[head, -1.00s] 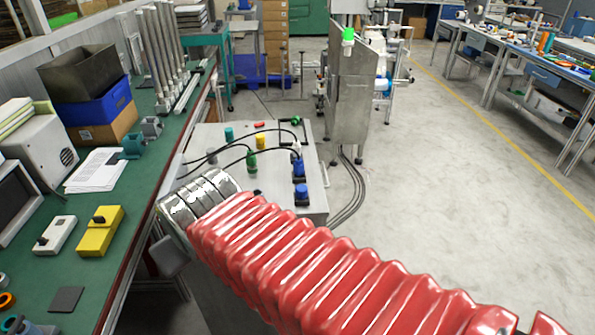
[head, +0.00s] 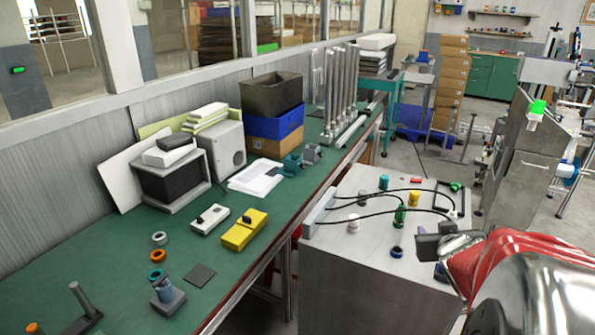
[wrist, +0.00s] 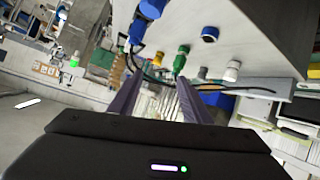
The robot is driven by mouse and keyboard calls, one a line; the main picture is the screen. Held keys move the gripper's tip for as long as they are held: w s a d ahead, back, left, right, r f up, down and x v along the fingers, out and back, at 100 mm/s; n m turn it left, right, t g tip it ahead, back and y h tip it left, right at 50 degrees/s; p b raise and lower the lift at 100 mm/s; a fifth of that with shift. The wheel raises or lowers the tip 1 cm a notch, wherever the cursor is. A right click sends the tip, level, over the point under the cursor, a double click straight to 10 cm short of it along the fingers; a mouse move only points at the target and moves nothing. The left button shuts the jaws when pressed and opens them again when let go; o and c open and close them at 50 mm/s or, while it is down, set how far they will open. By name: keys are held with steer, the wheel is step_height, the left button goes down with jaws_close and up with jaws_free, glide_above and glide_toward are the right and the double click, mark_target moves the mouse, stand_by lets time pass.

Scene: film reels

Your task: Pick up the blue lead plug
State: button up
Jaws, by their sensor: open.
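The blue lead plug (wrist: 138,28) shows at the top of the wrist view, by the edge of the grey cabinet top, with a dark cable close by. In the head view only a bit of blue (head: 440,272) shows below my gripper, mostly hidden by it. My gripper (wrist: 161,82) is open, its two fingers apart with nothing between them. The plug is outside the gap, beyond the left finger in the wrist view. In the head view my gripper (head: 436,240) is over the right side of the cabinet top.
The cabinet top (head: 345,262) also carries a blue ring-like socket (head: 397,252), a green plug (head: 400,215), white, yellow and teal pieces, and black cables. A green workbench (head: 110,265) with boxes runs along the left. A metal stand (head: 515,165) is at the right.

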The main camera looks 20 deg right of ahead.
steer(key=shift+t, duration=0.5)
steer(key=s+d+f, duration=0.2)
steer(key=d, duration=0.1)
steer(key=s+d+f, duration=0.1)
steer(key=shift+s+d, duration=0.2)
steer(key=shift+d, duration=0.1)
steer(key=shift+m+t+y, duration=0.4)
steer(key=shift+t+y, duration=0.2)
steer(key=s, duration=0.1)
steer(key=s+d+f, duration=0.1)
steer(key=s+f, duration=0.1)
steer(key=shift+s+d, duration=0.1)
steer(key=shift+d, duration=0.15)
steer(key=shift+s+f, duration=0.25)
steer(key=shift+s, duration=0.2)
steer(key=shift+w, duration=0.15)
steer(key=x, duration=0.8)
steer(key=shift+w, duration=0.2)
steer(key=shift+d, duration=0.1)
